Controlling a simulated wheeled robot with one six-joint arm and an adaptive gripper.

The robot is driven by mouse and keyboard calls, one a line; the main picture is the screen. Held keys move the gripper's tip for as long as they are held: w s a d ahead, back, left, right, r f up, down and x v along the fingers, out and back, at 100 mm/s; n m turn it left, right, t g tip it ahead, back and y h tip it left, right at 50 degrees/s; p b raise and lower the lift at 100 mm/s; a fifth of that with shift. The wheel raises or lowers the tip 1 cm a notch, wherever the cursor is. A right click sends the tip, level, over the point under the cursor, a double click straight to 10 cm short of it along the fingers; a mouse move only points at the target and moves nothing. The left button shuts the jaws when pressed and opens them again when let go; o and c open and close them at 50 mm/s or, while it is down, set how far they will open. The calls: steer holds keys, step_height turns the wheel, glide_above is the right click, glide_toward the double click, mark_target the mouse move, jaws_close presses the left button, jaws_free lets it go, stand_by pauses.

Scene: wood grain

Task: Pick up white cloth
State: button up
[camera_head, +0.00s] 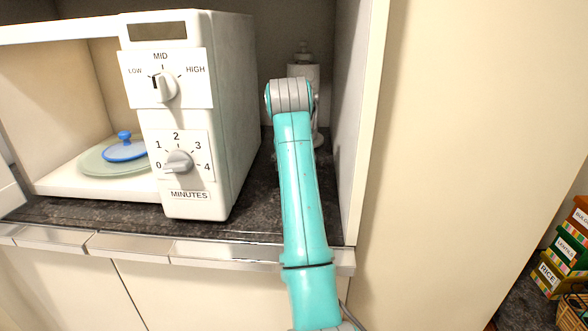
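No white cloth can be made out for certain. A white upright cylinder with a knobbed top (303,69), like a paper roll on a stand, stands at the back of the niche to the right of the microwave. My turquoise arm (298,190) reaches into this niche, and its grey joint (290,95) covers the cylinder's middle. My gripper is hidden behind the arm, so its fingers and anything in them cannot be seen.
The white microwave (235,120) stands close on the left, with a blue-knobbed lid (124,148) on a glass plate (92,162) inside. A cream panel (365,110) bounds the right. Dark countertop (258,205) is bare before the arm. Boxes (566,248) stand far right.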

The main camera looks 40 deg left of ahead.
step_height(320, 180, up, 10)
stand_by(0.7)
